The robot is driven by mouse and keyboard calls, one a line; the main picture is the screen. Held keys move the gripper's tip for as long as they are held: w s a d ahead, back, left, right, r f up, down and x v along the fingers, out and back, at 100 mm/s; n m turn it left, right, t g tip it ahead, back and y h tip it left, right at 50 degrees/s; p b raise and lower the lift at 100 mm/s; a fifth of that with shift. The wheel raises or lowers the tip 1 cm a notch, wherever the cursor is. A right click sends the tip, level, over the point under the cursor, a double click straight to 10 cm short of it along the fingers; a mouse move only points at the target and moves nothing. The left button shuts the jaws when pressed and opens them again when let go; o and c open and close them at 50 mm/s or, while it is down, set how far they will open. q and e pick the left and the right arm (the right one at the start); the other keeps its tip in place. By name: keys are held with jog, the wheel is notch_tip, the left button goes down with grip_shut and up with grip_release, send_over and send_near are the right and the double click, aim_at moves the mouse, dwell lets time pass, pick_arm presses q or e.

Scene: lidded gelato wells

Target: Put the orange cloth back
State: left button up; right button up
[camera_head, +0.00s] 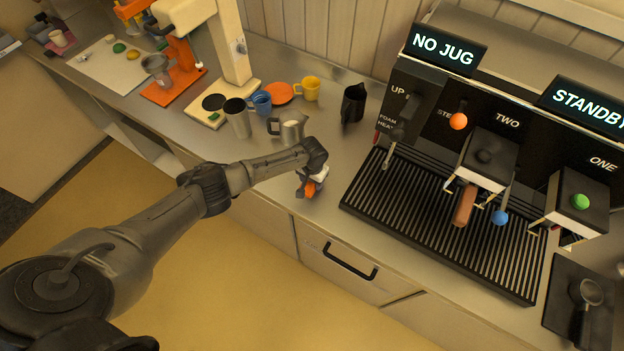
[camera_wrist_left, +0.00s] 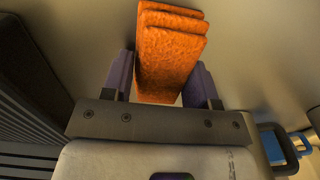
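The orange cloth (camera_wrist_left: 170,55) is a folded, layered pad between the two fingers of my left gripper (camera_wrist_left: 163,85) in the left wrist view. The fingers sit close against its sides, and it sticks out past their tips. In the head view the left gripper (camera_head: 310,185) points down near the counter's front edge, left of the coffee machine, with a bit of orange cloth (camera_head: 310,190) showing at its tips. I cannot tell whether the cloth touches the counter. My right gripper is not in view.
A steel jug (camera_head: 288,127), a black jug (camera_head: 354,103), a blue cup (camera_head: 261,102), a yellow cup (camera_head: 307,88) and an orange saucer (camera_head: 280,93) stand behind the gripper. The coffee machine's drip tray (camera_head: 430,235) is to its right. Some counter around the gripper is clear.

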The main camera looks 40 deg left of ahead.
pick_arm(q)
jog(key=shift+o, duration=0.4)
jog(key=o, duration=0.6)
jog(key=shift+c, duration=0.2)
jog(key=shift+r, duration=0.15)
notch_tip(320, 180, up, 4)
jog(key=p, duration=0.4)
jog(key=shift+p, duration=0.3)
notch_tip(320, 180, up, 4)
jog(key=p, duration=0.3)
jog(key=shift+p, duration=0.35)
